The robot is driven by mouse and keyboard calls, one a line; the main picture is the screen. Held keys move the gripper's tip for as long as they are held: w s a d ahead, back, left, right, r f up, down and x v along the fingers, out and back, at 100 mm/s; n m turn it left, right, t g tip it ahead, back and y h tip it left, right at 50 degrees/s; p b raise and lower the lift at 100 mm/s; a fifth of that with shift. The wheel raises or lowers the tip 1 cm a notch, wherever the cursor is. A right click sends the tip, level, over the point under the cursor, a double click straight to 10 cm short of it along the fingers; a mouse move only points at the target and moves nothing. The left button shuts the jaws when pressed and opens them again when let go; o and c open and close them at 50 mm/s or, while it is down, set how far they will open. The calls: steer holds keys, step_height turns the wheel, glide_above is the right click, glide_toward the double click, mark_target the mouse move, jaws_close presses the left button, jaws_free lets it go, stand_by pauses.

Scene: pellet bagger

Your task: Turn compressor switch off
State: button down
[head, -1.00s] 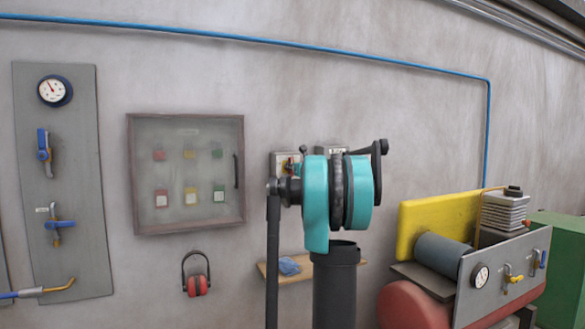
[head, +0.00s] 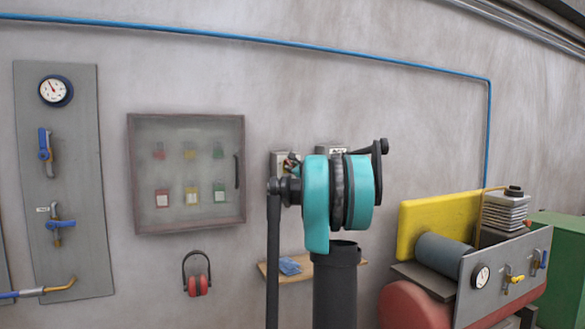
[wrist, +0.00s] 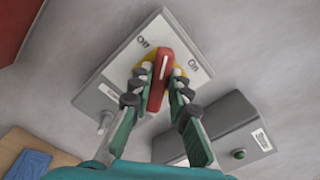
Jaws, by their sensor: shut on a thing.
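The compressor switch is a grey box (wrist: 115,75) on the wall with a red knob (wrist: 159,82) on a yellow base. "Off" is printed left of the knob's upper end and "On" right of it. The knob's white line points between the labels, somewhat nearer "Off". My gripper (wrist: 160,88) is shut on the red knob, one finger on each side. In the head view the switch box (head: 278,158) shows only partly; my arm hides most of the gripper and knob.
A second grey box with a green button (wrist: 239,154) is beside the switch. Below is a wooden shelf (head: 350,265) with a blue cloth (head: 289,265). A glazed cabinet (head: 187,228) is to the left; the compressor's red tank (head: 405,308) stands at the right.

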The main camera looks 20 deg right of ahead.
steer(key=n, duration=1)
steer(key=shift+a+f+n, duration=0.15)
steer(key=shift+f+n, duration=0.15)
stand_by(0.5)
steer(key=c, duration=1.4)
jaws_free()
steer(key=shift+w, duration=0.1)
steer(key=shift+c, duration=0.2)
steer(key=s, duration=1.2)
steer(key=shift+d, duration=0.2)
